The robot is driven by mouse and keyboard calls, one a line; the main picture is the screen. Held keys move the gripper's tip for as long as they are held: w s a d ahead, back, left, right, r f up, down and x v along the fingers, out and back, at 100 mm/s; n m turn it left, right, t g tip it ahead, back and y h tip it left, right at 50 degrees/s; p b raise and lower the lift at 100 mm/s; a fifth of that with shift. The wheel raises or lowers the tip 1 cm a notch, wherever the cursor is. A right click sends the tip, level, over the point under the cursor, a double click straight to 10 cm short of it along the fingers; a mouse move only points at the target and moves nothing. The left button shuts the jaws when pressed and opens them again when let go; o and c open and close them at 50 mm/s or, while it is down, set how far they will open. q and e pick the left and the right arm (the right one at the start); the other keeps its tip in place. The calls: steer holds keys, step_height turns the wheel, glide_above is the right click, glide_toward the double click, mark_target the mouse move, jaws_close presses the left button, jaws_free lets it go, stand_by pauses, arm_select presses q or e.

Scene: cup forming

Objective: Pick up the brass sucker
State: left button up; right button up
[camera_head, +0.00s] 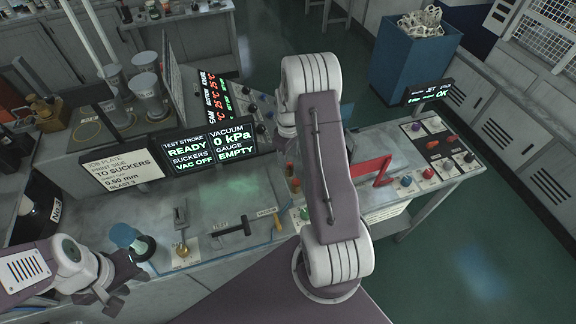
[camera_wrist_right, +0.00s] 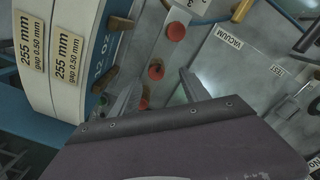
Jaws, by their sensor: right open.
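The likely brass sucker (camera_head: 182,248) is a small brass cone with a thin upright stem. It stands on a white label on the bench, left of a dark T-handled tool (camera_head: 232,228). My left gripper (camera_head: 146,247) is dark and low at the left, a short way left of the brass piece and apart from it. Its jaw gap is not clear. My right arm crosses the middle of the head view and hides its gripper there. In the right wrist view the right gripper (camera_wrist_right: 155,98) is open, its grey fingers apart. I cannot make out the brass piece in that view.
Display screens (camera_head: 208,149) and a job plate sign (camera_head: 122,167) stand behind the bench work area. A red lever (camera_head: 378,172) and a button panel (camera_head: 440,150) are at the right. In the right wrist view, a white labelled block (camera_wrist_right: 72,50) is close at the left.

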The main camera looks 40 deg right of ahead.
mark_target(289, 165)
steer(key=shift+w+d+f, duration=0.1)
steer(key=shift+d+f, duration=0.2)
steer(key=shift+f, duration=0.35)
steer(key=shift+f+p, duration=0.15)
steer(key=shift+p, duration=0.25)
step_height(289, 165, down, 4)
steer(key=shift+a+r+p, duration=0.1)
steer(key=shift+r+p, duration=0.1)
steer(key=shift+p, duration=0.95)
steer(key=shift+f, duration=0.4)
steer(key=shift+w+d+f, duration=0.1)
steer(key=shift+d+f, duration=0.1)
arm_select(q)
step_height(289, 165, up, 4)
steer(key=shift+d+f, duration=0.1)
steer(key=shift+f, duration=0.15)
arm_select(e)
steer(key=shift+a+r, duration=0.1)
steer(key=shift+a, duration=0.05)
jaws_close()
